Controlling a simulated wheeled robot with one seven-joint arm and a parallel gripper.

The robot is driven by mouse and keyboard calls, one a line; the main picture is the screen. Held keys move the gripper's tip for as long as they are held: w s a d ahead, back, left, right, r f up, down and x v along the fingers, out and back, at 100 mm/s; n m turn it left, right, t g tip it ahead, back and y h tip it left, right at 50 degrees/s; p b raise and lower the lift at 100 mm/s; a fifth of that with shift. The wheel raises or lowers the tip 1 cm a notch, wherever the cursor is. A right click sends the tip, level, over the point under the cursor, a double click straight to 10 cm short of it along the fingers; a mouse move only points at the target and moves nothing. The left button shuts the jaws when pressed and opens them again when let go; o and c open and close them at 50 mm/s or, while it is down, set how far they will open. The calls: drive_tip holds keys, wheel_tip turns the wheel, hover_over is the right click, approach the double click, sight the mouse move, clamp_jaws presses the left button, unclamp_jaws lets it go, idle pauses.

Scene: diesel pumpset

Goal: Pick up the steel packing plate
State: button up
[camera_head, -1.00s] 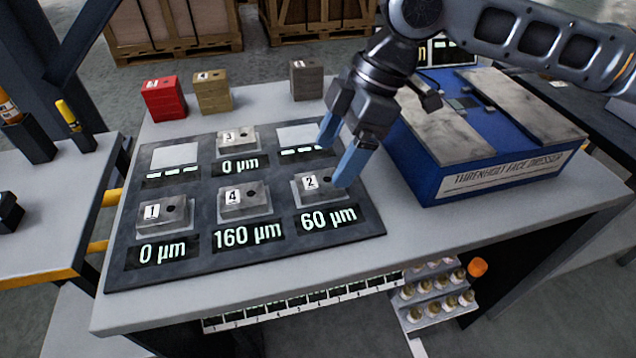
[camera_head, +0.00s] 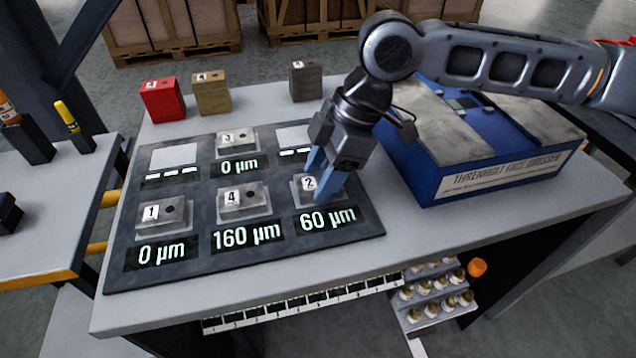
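No object is labelled as the steel packing plate. A grey, steel-looking block numbered 2 (camera_head: 299,192) sits on the dark measuring mat (camera_head: 290,258) above a "60 µm" readout. My gripper (camera_head: 319,184) points down over it, its two blue fingers apart. The fingers overlap the block in the picture and hide its right part. I cannot tell whether they touch it. Similar grey blocks are number 1 (camera_head: 150,214) at 0 µm, number 4 (camera_head: 233,203) at 160 µm and number 3 (camera_head: 246,144) at 0 µm. A darker grey stack (camera_head: 306,82) stands behind the mat.
A red stack (camera_head: 163,101) and a brass-coloured stack (camera_head: 212,94) stand at the back left. The blue threshold face dresser (camera_head: 405,162) is close to the right of my gripper. The grey bench (camera_head: 480,228) is bare along its front right.

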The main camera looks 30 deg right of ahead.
drive_tip(key=c, duration=0.8)
drive_tip(key=shift+c, duration=0.2)
drive_tip(key=shift+r, duration=0.1)
drive_tip(key=shift+r, duration=0.4)
wheel_tip(320, 180, up, 4)
drive_tip(key=shift+d+f, duration=0.1)
drive_tip(key=shift+f, duration=0.15)
drive_tip(key=s+d+r, duration=0.6)
drive_tip(key=s+d, duration=0.1)
drive_tip(key=d, duration=0.1)
drive_tip(key=shift+s+d+r, duration=0.25)
drive_tip(key=shift+s+r, duration=0.05)
drive_tip(key=shift+s, duration=0.05)
